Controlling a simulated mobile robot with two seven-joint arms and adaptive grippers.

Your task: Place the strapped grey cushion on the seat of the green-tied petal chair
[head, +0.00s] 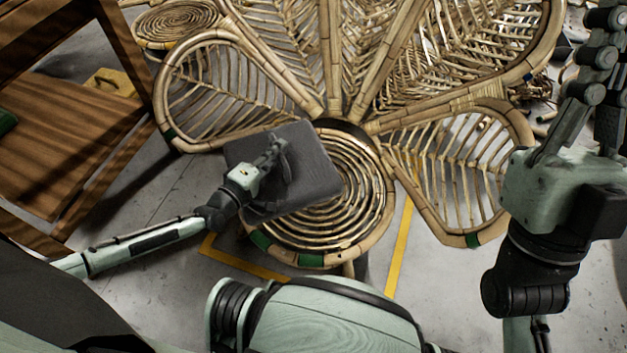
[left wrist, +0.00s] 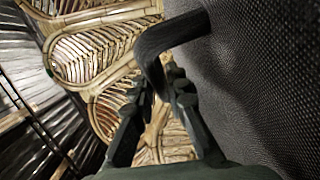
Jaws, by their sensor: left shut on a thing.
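The grey cushion (head: 316,165) is over the left and back part of the round coiled seat (head: 372,200) of the petal chair. Green ties (head: 310,260) mark the seat rim and the side petals. My left gripper (head: 278,150) is shut on the cushion's dark strap (left wrist: 168,36). The textured cushion face (left wrist: 265,85) fills the right of the left wrist view. I cannot tell whether the cushion touches the seat; it hides part of the coil. My right gripper (head: 602,55) is raised at the upper right, away from the cushion; its finger opening is unclear.
A wooden rack (head: 75,150) stands at the left, with a yellow object (head: 112,82) near it. Another round rattan seat (head: 178,22) is behind. Yellow floor tape (head: 400,245) runs around the chair. The right and front of the seat are uncovered.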

